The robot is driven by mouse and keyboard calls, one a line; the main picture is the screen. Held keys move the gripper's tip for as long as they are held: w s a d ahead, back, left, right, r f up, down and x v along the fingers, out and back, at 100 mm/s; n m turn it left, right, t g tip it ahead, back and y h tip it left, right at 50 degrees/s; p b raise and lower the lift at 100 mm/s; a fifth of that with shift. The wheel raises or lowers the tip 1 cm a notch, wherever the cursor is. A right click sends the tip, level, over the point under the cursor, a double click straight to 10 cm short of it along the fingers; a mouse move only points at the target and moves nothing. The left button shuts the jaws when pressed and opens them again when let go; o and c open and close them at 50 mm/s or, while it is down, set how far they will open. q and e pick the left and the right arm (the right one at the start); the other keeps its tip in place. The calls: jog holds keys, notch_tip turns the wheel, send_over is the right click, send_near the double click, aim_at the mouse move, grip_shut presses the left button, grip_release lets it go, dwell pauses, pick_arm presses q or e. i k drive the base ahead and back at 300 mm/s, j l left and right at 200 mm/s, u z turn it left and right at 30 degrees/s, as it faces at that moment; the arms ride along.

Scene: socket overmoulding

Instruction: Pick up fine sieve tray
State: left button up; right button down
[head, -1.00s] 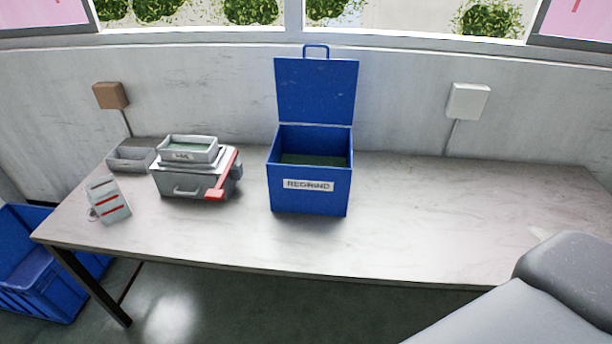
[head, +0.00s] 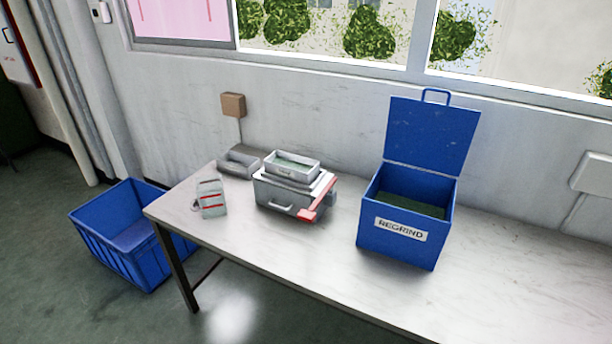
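A light grey tray with green material inside (head: 292,167) sits on top of a grey box-shaped machine (head: 283,196) with a front handle and a red lever. A second, darker grey tray (head: 240,163) lies on the table behind and to the left of the machine. I cannot tell from the picture which of the two is the fine sieve tray. Neither of my grippers shows in the head view.
The table (head: 330,265) has free room along its front. An open blue REGRIND bin (head: 398,245) stands right of the machine, its lid raised. A small white and red block (head: 211,198) stands at the left. A blue crate (head: 122,235) is on the floor.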

aim_at(301, 170)
jog(key=i+j+z, duration=0.25)
jog(key=j+z, duration=0.25)
jog(key=j, duration=0.75)
jog(key=j+z, duration=0.5)
jog(key=j, duration=0.75)
